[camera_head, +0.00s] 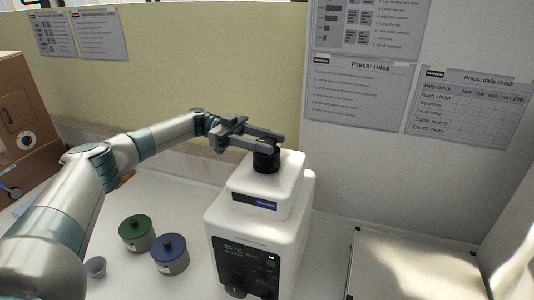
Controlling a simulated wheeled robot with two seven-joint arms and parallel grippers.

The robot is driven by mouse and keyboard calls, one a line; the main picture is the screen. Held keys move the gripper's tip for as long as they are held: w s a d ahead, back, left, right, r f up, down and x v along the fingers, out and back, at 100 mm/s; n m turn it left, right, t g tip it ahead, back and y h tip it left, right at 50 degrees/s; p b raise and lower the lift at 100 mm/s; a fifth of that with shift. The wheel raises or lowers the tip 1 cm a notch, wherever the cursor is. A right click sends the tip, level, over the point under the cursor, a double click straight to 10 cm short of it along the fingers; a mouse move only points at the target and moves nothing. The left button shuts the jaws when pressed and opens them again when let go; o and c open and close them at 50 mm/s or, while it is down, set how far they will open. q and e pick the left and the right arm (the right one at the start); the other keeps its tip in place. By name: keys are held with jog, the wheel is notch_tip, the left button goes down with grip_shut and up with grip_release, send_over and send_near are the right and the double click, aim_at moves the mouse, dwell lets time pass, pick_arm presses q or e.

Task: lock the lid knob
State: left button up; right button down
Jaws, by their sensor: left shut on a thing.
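The lid knob (266,160) is a black round knob on top of a white machine (259,222) with a dark display panel. My left gripper (262,141) reaches in from the left and is shut on the knob, its grey fingers at the knob's upper part. The fingers hide part of the knob's top. The white lid under the knob (266,183) sits on the machine body. My right gripper does not show.
A green-lidded jar (136,233) and a blue-lidded jar (170,253) stand on the bench left of the machine, near a small grey cup (95,267). A brown cabinet (22,125) stands at far left. A pale flat-topped box (412,267) is at right. Printed sheets hang on the walls.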

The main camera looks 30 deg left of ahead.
pick_arm(q)
jog(key=shift+r+m+g+b, duration=0.1)
jog(key=shift+m+g+b, duration=0.8)
jog(key=shift+g+b, duration=0.4)
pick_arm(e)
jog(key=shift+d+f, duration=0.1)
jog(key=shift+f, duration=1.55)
pick_arm(q)
jog(key=o, duration=1.1)
jog(key=shift+c, duration=0.2)
